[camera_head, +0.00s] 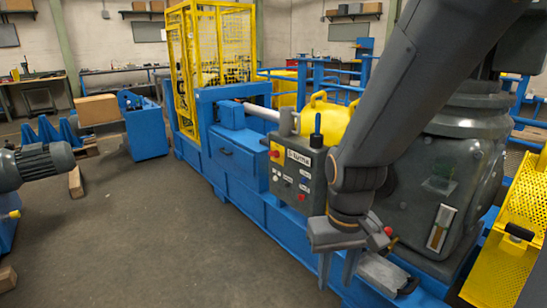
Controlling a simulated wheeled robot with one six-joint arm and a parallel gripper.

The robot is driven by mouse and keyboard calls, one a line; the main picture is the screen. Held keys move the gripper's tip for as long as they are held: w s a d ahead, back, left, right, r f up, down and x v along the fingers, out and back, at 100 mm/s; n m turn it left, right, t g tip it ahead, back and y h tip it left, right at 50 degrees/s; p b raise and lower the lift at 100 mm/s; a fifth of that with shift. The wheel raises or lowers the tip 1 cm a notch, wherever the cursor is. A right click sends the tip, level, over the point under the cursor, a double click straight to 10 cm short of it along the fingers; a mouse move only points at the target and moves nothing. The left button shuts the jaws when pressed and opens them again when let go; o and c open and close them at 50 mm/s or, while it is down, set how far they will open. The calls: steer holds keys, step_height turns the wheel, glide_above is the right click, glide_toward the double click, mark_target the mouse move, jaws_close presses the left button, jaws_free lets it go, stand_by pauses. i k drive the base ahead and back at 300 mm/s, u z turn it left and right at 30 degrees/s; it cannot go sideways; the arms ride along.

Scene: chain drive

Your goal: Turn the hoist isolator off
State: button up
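A dark grey control box (297,173) with a white label stands on the blue machine bed, left of my arm. It carries a red knob on a yellow plate (275,151) at its upper left, several small buttons and a black upright lever (316,131) on top. I cannot tell which control is the hoist isolator. My gripper (337,286) hangs pointing down in front of and below the control box, apart from the box. Its two fingers are spread with nothing between them. A small red knob (388,230) shows just right of my wrist.
The blue machine bed (245,203) runs back to a yellow mesh cage (213,55). A grey housing (445,190) and a yellow perforated guard (510,247) stand at right. A motor (42,163) is at left. The floor at centre left is clear.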

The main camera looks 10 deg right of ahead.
mark_target(275, 154)
steer(key=u, duration=0.2)
steer(key=k, duration=0.4)
steer(key=u, duration=1.15)
steer(key=i, duration=1.55)
steer(key=z, duration=0.8)
steer(key=i, duration=0.95)
steer(key=z, duration=1.55)
steer(key=i, duration=0.5)
steer(key=z, duration=0.3)
